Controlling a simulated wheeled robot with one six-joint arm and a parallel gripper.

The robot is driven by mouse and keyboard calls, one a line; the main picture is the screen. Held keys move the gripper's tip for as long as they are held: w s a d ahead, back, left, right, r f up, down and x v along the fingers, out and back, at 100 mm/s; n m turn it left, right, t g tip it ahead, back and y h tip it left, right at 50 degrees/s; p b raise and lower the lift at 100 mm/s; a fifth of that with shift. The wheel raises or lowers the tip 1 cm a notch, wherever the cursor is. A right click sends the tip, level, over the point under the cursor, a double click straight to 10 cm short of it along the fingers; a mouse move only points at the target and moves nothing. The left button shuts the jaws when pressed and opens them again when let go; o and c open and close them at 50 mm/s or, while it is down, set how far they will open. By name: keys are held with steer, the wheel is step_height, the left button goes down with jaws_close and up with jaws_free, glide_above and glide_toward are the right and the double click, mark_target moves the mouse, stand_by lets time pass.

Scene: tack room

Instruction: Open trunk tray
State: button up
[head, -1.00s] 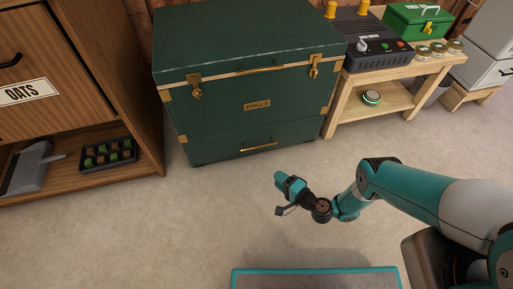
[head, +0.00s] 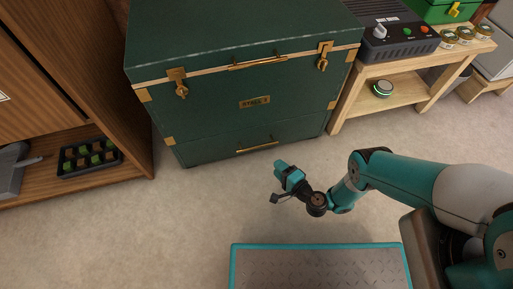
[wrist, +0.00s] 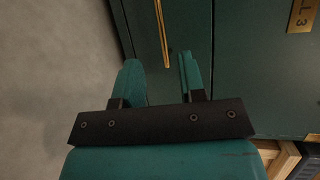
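A dark green trunk (head: 220,110) with brass corners, latches and a name plate stands on the floor ahead. Its lid is down. The tray, a lower drawer front (head: 225,148) with a brass handle (head: 257,146), is flush with the trunk. In the wrist view the trunk fills the right side, turned sideways, and the brass handle (wrist: 162,35) lies ahead of the fingers. My gripper (head: 278,168) is in front of the trunk, apart from the handle. In the wrist view my gripper (wrist: 160,75) has its two teal fingers spread with nothing between them.
A wooden bench (head: 400,70) with a dark device, jars and a green box stands to the right. A wooden cabinet (head: 85,90) with a black tray of small blocks is at left. Carpeted floor is clear between the trunk and my base.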

steer(key=b, duration=0.9)
glide_toward(256, 147)
steer(key=w+a+f, duration=0.2)
steer(key=w, duration=0.1)
steer(key=shift+r+b+x, duration=0.2)
steer(key=shift+b+x, duration=1.45)
steer(key=shift+b, duration=0.95)
steer(key=shift+r+b+x, duration=0.25)
steer(key=shift+b+x, duration=1.4)
steer(key=shift+b, duration=0.9)
steer(key=shift+a, duration=0.1)
jaws_close()
